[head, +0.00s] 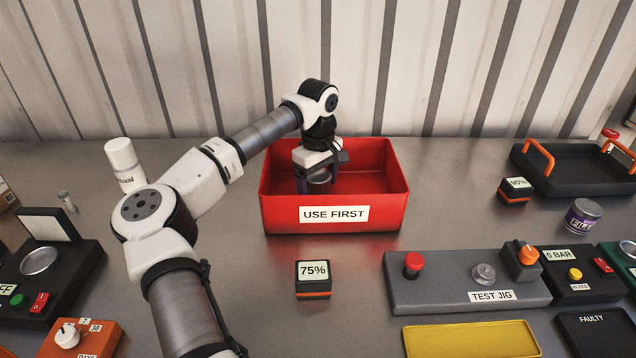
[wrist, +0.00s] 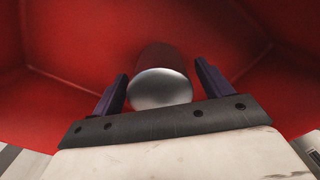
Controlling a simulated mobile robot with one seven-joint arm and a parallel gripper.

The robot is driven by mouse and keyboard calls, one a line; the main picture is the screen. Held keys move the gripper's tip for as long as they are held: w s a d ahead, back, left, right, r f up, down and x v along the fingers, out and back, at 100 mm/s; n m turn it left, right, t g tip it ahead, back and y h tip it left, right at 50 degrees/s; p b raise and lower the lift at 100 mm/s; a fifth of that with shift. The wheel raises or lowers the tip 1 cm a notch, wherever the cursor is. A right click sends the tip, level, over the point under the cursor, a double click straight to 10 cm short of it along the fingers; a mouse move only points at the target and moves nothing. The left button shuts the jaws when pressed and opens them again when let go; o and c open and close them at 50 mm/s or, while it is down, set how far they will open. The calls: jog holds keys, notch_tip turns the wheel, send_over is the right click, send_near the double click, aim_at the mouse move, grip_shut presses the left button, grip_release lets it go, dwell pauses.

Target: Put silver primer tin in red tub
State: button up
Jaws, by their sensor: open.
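The red tub (head: 285,214) stands in the middle of the bench against the back wall, with a "USE FIRST" label on its front. My gripper (head: 319,181) reaches down inside the tub. A silver round-topped tin (head: 319,176) shows between its fingers, low in the tub. In the wrist view my gripper (wrist: 160,88) is open, with one purple finger on each side of the silver tin (wrist: 160,89) and a gap on both sides. Red tub walls (wrist: 75,45) surround it. The tin's base is hard to make out.
A black tray with orange handles (head: 570,178) stands at the right, with a purple-labelled tin (head: 583,216) in front. A "75%" block (head: 313,279) sits before the tub. The grey test jig (head: 465,280) is front right. A white bottle (head: 125,163) stands behind my arm.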

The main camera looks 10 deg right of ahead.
aim_at(318, 174)
notch_tip(318, 174, up, 12)
jog(key=shift+b, duration=0.85)
